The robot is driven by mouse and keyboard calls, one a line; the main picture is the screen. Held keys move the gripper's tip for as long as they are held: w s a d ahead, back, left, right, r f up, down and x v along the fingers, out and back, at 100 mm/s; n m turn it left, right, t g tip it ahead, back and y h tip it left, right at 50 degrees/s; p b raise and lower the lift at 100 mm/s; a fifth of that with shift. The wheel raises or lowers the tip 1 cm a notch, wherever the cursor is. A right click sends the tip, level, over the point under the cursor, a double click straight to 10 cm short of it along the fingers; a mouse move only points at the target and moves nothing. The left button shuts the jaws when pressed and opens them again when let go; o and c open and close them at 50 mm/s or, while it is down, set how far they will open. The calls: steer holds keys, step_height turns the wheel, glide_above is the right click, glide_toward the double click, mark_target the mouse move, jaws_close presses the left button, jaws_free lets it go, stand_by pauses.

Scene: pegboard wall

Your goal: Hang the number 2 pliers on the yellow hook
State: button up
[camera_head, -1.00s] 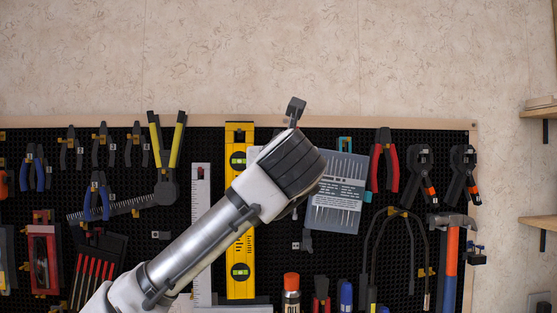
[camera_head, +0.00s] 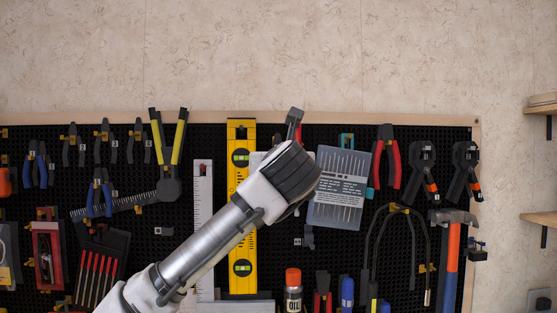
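Several pliers hang on the black pegboard at the left: three small dark pliers in the top row (camera_head: 73,145) (camera_head: 104,143) (camera_head: 138,141), and blue-handled pliers (camera_head: 36,165) with another blue pair (camera_head: 98,194) lower down. Small white number tags sit beside some of them, too small to read surely. Yellow hooks show at several places, one (camera_head: 398,208) above a dark curved tool. My gripper (camera_head: 295,118) is in front of the board's top edge, right of the yellow level. My wrist hides most of it. A small red patch shows beside it; I cannot tell what it belongs to.
A yellow level (camera_head: 241,190) and a steel ruler (camera_head: 203,225) hang behind my arm. A grey drill-bit case (camera_head: 339,190) and red-handled pliers (camera_head: 385,160) hang to the right. A hammer (camera_head: 451,250) hangs further right. The wall above the board is bare.

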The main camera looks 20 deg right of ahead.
stand_by(0.4)
steer(key=o, duration=1.1)
steer(key=shift+c, duration=0.2)
steer(key=shift+s, duration=0.1)
steer(key=b+v, duration=0.3)
steer(key=v, duration=1)
steer(key=shift+s+b, duration=0.35)
steer(key=shift+a, duration=0.15)
